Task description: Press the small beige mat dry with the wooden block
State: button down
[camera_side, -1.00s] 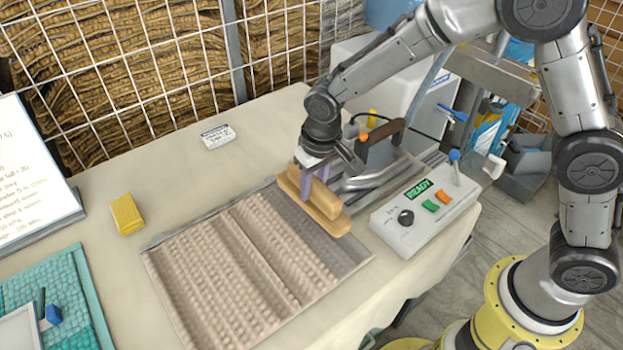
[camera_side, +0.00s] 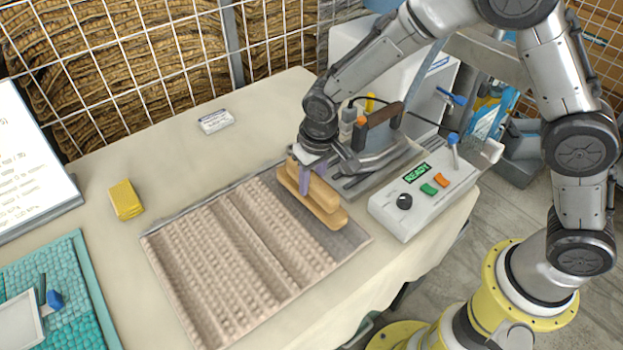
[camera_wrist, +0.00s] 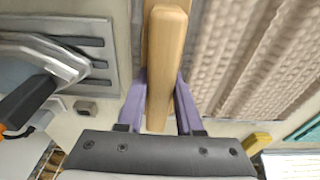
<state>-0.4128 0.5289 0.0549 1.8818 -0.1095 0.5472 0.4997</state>
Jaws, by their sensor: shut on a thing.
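The small beige mat (camera_side: 225,265) lies flat on the table, with thick ribbed rows and a grey strip along its far and right edges. It also shows at the right of the wrist view (camera_wrist: 260,60). The wooden block (camera_side: 322,207) has a wider base and a raised grip, and sits at the mat's right end. My gripper (camera_side: 304,184) is shut on the block's raised grip. In the wrist view its purple fingers (camera_wrist: 160,105) stand on both sides of the block (camera_wrist: 166,50). I cannot tell how firmly the base touches the mat.
A control box (camera_side: 425,195) with a READY display and a metal press-like device (camera_side: 375,160) stand right of the mat. A yellow sponge (camera_side: 126,200), a white labelled box (camera_side: 215,121) and a teal mat (camera_side: 85,290) lie left and behind. The table between them is clear.

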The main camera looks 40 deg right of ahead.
jog(key=shift+f, duration=0.65)
dwell(0.6)
jog(key=shift+s+f, duration=0.15)
jog(key=shift+f, duration=0.1)
dwell(1.7)
jog(key=shift+w+r, duration=0.2)
jog(key=shift+r, duration=3.1)
jog(key=a, duration=0.9)
jog(key=shift+f, duration=2.35)
jog(key=shift+f, duration=0.9)
